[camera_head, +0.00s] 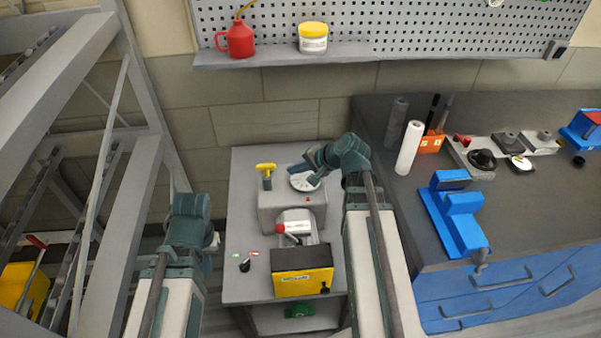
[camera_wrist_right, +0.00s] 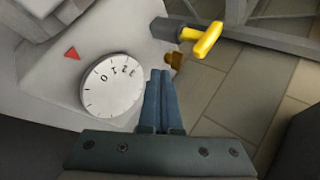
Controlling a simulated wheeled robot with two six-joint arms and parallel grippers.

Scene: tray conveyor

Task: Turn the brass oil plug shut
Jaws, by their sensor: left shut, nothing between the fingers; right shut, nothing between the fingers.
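A small brass plug (camera_wrist_right: 173,60) sticks out of the side of the grey machine housing in the right wrist view, below a yellow T-handle (camera_wrist_right: 206,41). I cannot make out the plug in the head view. My right gripper (camera_wrist_right: 158,75) is shut and empty, its blue fingertips close to the plug and beside the white dial (camera_wrist_right: 112,86). Whether they touch the plug I cannot tell. In the head view the right gripper (camera_head: 314,181) is over the dial's edge at the back of the machine (camera_head: 292,213). My left gripper (camera_head: 207,262) is shut and empty, left of the grey bench.
The grey bench (camera_head: 240,205) also carries a red-knobbed lever (camera_head: 281,229), a yellow box (camera_head: 302,284) and a small black lever (camera_head: 245,265). A red oil can (camera_head: 236,39) and a yellow-lidded tub (camera_head: 313,38) stand on the shelf. A blue vise (camera_head: 458,217) is at right.

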